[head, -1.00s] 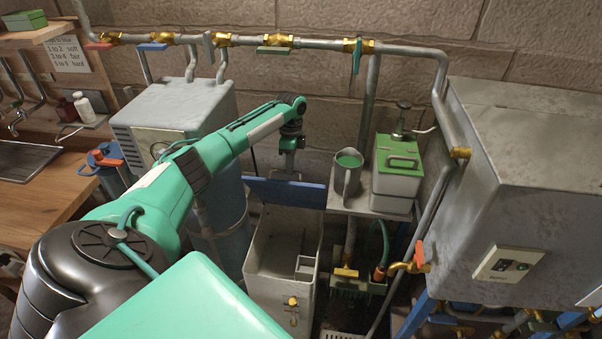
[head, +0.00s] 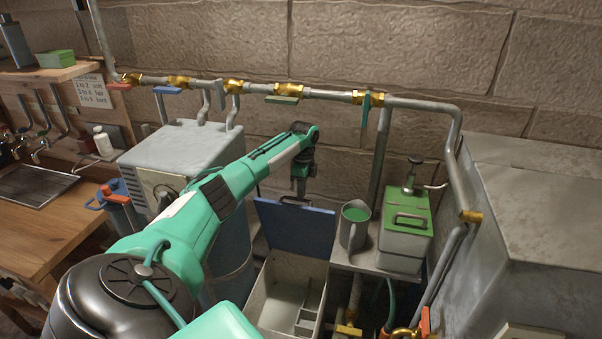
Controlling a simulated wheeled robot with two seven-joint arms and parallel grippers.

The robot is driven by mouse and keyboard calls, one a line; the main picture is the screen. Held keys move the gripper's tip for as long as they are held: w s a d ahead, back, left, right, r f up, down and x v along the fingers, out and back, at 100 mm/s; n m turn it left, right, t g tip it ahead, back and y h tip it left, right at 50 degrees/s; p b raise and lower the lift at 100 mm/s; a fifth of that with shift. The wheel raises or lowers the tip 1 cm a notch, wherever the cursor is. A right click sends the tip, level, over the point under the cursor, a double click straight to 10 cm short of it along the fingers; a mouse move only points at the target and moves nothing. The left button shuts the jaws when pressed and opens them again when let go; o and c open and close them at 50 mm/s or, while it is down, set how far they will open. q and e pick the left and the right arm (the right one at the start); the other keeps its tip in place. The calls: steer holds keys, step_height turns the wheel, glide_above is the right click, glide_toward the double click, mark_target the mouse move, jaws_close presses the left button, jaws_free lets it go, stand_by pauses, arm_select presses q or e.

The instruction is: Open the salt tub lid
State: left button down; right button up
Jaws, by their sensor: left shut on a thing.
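The salt tub (head: 256,299) is an open-topped pale grey bin low in the middle of the head view. Its blue lid (head: 292,228) stands raised at the back edge, its broad face towards me, and the tub's mouth is uncovered. My left gripper (head: 299,192) is at the lid's top edge, shut on the lid's handle (head: 293,200); the fingers are small and partly hidden. Pale material and a small grey divided piece (head: 308,318) show inside the tub. The tub's front is cut off by the frame. My right gripper is not in view.
A grey jug (head: 353,232) and a green-lidded box with a pump (head: 404,238) stand on a shelf right of the lid. A pipe with brass valves (head: 310,93) runs along the wall above. A grey metal cabinet (head: 175,150) is on the left.

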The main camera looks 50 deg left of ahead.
arm_select(q)
steer(key=c, duration=0.8)
jaws_free()
step_height(320, 180, down, 3)
steer(key=shift+d+f+g, duration=0.15)
steer(key=shift+g, duration=0.15)
steer(key=shift+w+f, duration=0.2)
steer(key=shift+w, duration=0.05)
steer(key=c, duration=0.7)
steer(key=shift+w+a+r, duration=0.1)
steer(key=shift+w+a, duration=0.2)
steer(key=shift+a, duration=0.15)
steer(key=shift+w+a+r+b, duration=0.2)
steer(key=shift+r+b, duration=0.1)
steer(key=shift+r, duration=0.9)
steer(key=shift+w+a+r+b, duration=0.1)
steer(key=shift+w+r+b, duration=0.15)
steer(key=shift+r, duration=1)
steer(key=shift+w+a+r+b, duration=0.1)
steer(key=shift+w+r+b, duration=0.15)
steer(key=shift+r, duration=0.95)
